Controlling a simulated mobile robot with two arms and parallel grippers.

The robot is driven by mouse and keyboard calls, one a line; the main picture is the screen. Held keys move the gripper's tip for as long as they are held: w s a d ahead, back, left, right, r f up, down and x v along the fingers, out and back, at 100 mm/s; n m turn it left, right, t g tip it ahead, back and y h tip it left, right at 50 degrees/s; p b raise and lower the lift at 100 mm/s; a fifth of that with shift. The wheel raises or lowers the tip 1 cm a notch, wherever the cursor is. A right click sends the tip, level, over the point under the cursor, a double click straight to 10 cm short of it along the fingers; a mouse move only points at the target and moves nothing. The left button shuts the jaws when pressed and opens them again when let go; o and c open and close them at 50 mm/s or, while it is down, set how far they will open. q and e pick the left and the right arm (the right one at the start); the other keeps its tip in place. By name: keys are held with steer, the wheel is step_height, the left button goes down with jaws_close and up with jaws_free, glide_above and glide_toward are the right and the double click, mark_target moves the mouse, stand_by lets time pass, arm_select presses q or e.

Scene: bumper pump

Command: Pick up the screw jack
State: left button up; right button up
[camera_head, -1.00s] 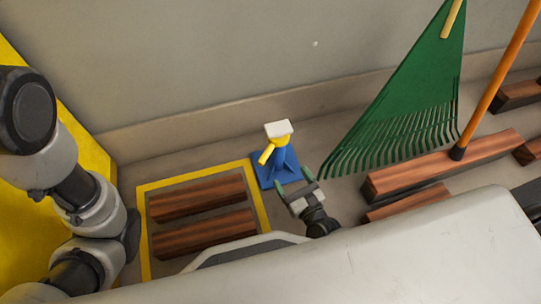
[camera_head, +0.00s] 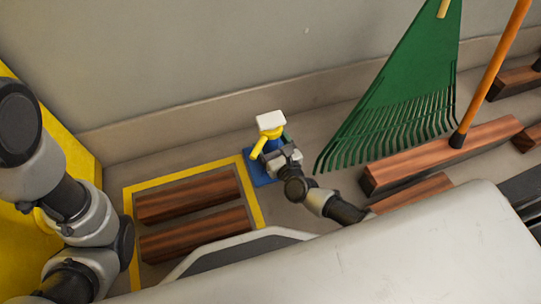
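The screw jack (camera_head: 270,122) stands upright on the floor near the wall, with a white top block, a yellow handle pointing down to the left and a blue body and square base. My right gripper (camera_head: 275,151) is at its near side, low on the blue body, with one finger to each side. The gripper hides much of the body, and whether the fingers press on it cannot be seen. My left arm's links show at the left, but its gripper is out of view.
A yellow-framed floor area (camera_head: 128,218) with two wooden beams (camera_head: 188,195) lies left of the jack. A green rake (camera_head: 405,95) leans close on the right. A broom (camera_head: 490,75) with an orange handle stands beyond it. The wall is close behind.

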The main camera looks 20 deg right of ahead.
steer(key=shift+c, duration=0.5)
jaws_close()
steer(key=shift+w+r, duration=0.15)
steer(key=shift+r, duration=0.05)
